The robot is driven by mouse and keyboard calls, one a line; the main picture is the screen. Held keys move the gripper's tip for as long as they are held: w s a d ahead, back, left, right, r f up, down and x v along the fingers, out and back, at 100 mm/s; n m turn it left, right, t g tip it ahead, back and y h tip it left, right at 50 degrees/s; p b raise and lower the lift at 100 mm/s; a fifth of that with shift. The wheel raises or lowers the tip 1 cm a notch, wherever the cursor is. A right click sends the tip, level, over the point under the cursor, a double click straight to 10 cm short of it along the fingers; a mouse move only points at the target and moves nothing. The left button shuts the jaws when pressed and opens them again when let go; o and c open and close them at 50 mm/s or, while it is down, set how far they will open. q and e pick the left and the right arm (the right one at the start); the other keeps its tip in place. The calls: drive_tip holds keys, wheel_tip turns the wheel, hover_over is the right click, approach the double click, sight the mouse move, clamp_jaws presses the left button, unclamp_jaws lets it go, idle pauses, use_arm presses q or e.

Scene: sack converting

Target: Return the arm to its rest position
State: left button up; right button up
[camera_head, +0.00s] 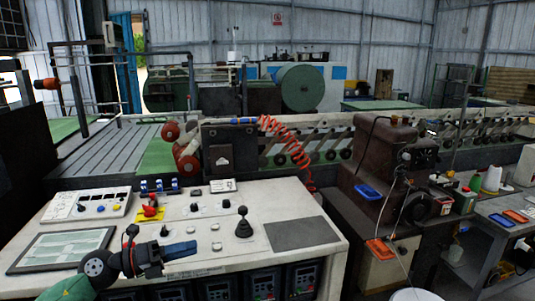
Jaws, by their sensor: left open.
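My left arm comes in from the lower left corner. Its gripper (180,250) is over the front part of the white control console (275,257), with its dark blue fingers pointing right. The gripper is open and I see nothing held in it. The fingers are left of the black joystick (243,222) and apart from it. I cannot tell how high the gripper is above the console top. My right gripper is not in view.
The console carries a flat screen panel (62,249), a button box (87,206), a red switch handle (151,208) and several knobs. A dark flat pad (302,233) lies at its right. A brown machine (377,165) and a side table (508,207) stand further right.

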use_arm(q)
drive_tip(key=s+a+f+n+t+y, duration=0.1)
drive_tip(key=s+f+n+t+y, duration=0.15)
drive_tip(key=f+n+y, duration=0.65)
drive_tip(key=s+a+f+n+t+y, duration=0.25)
drive_tip(key=f+n, duration=0.45)
drive_tip(key=n, duration=0.6)
drive_tip(key=s+a+f+n+t+y, duration=0.1)
drive_tip(key=s+f+n+y, duration=0.3)
drive_tip(key=f+n+y, duration=0.5)
drive_tip(key=s+d+f+n+g+h, duration=0.1)
drive_tip(key=s+d+f+g+h, duration=0.1)
drive_tip(key=s, duration=0.6)
drive_tip(key=s+d+f+n+g+h, duration=0.1)
drive_tip(key=s+d+f+g, duration=0.3)
drive_tip(key=s, duration=0.4)
drive_tip(key=s+d+f+n+g+h, duration=0.2)
drive_tip(key=s+f+g, duration=0.3)
drive_tip(key=s, duration=0.3)
drive_tip(key=shift+d+f+n+g+h, duration=0.35)
drive_tip(key=shift+d+f+n, duration=0.25)
drive_tip(key=shift+f+n, duration=0.1)
